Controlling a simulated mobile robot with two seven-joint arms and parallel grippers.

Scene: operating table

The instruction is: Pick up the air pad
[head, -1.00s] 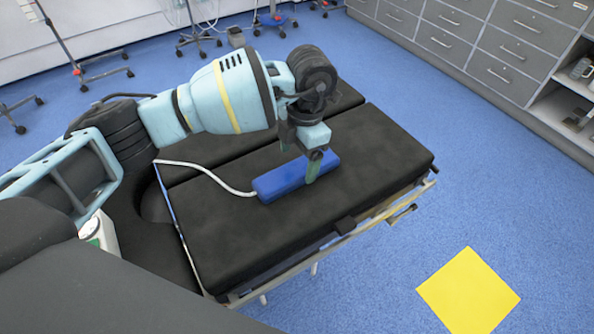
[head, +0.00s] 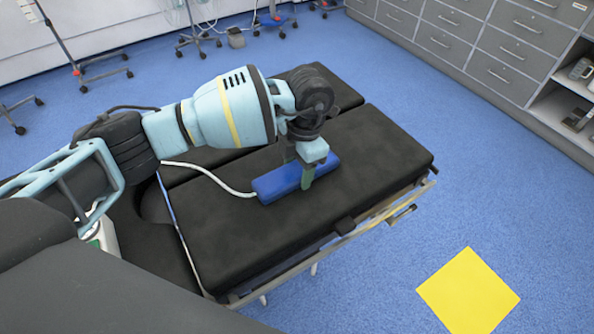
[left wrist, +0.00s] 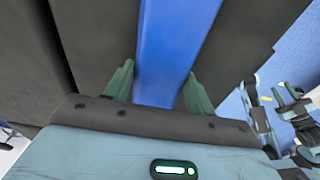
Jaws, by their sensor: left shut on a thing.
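The air pad (head: 275,186) is a blue block with a white hose (head: 213,176) running from its left end. It lies on the black operating table (head: 360,165). My left gripper (head: 308,178) comes down over its right part, with a green finger against its near side. In the left wrist view the air pad (left wrist: 168,50) runs between the two green fingers of my left gripper (left wrist: 155,85), which is shut on it. Whether the pad's underside touches the table is hard to tell.
A metal rail (head: 330,243) runs along the table's near edge. Grey drawer cabinets (head: 480,45) stand at the back right. A yellow square (head: 468,290) marks the blue floor at the lower right. Wheeled stands are at the back left.

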